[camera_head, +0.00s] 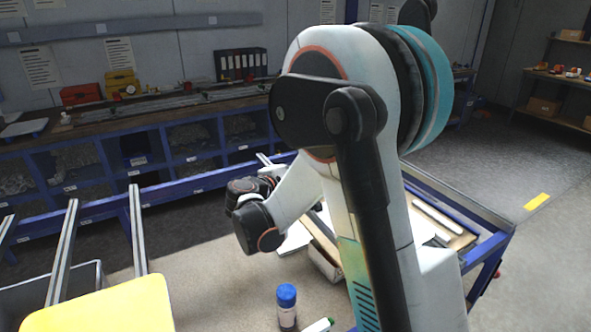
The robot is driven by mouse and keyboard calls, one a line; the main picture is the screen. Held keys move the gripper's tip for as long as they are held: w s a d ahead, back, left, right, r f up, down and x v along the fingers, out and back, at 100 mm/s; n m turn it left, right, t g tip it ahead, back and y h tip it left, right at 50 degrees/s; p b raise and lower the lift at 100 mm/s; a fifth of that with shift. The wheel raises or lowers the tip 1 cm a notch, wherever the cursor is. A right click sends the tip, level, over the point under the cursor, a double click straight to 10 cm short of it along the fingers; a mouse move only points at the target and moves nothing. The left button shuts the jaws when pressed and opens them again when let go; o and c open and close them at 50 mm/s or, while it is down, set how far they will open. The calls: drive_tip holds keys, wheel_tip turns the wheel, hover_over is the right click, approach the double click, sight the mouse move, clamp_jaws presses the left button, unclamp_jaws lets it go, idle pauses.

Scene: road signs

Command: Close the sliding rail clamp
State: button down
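I cannot make out the sliding rail clamp for certain. Several metal rails stand at the left, such as one rail (138,230) that rises behind a yellow sign plate (105,308). No clamp is clear on them. My white and black arm fills the middle and right of the view. Its wrist joints are left of centre, over the blue-framed table (215,290). My gripper's fingers do not show; they seem hidden behind the arm or its wrist.
A grey bin (85,278) is at the left. A blue-framed bench (130,125) with binders (241,64) runs along the back wall.

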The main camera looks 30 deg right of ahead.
drive_tip(key=shift+s, duration=0.4)
drive_tip(key=shift+s+d+f, duration=0.1)
drive_tip(key=shift+s+f, duration=0.05)
idle(0.4)
